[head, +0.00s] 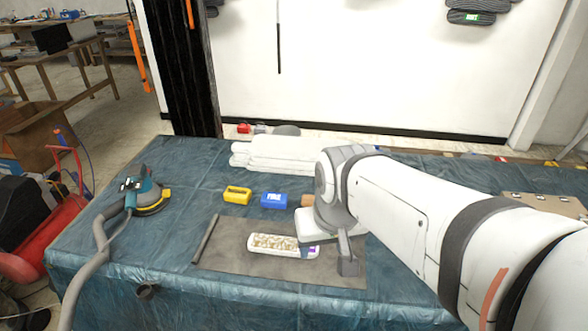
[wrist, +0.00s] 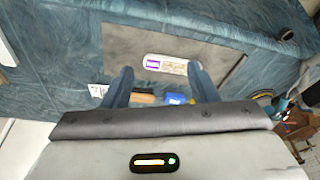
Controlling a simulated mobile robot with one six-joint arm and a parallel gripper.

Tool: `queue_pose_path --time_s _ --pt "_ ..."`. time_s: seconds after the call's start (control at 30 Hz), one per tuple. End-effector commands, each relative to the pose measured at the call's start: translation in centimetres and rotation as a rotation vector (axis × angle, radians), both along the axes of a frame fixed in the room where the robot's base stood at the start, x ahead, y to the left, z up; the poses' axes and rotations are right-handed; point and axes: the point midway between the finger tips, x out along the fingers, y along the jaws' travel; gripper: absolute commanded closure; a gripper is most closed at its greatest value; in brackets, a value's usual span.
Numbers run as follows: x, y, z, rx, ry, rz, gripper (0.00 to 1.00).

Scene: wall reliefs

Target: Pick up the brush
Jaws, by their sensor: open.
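No brush is plain to me. A white, long, rounded item (head: 283,245) with a cream, bumpy middle and a purple end lies on the dark mat; it also shows in the wrist view (wrist: 165,64). A tan, wood-like piece (head: 307,201) lies behind the mat, partly hidden by my arm; it shows between my fingers in the wrist view (wrist: 143,98). I cannot tell which is the brush. My gripper (head: 328,256) is open and empty, above the mat's right part. In the wrist view its fingers (wrist: 160,72) point toward the white item, apart from it.
A blue block (head: 274,201) and a yellow block (head: 237,194) stand behind the grey mat (head: 225,250). White folded bundles (head: 280,153) lie at the back. A sander (head: 145,195) with a hose is on the left.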

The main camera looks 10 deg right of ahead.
Motion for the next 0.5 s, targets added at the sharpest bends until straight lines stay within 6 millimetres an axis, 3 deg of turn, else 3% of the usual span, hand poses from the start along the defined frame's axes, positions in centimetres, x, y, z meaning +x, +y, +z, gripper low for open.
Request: queue_pose_path --time_s 0.17,0.37,0.5 --pt "5.3 -0.1 0.1 0.083 0.042 -0.211 0.33" --pt "13.0 -1.8 -0.7 0.203 0.1 -0.535 0.33" --pt "18.4 -3.6 -2.3 0.284 0.144 -0.759 0.33"
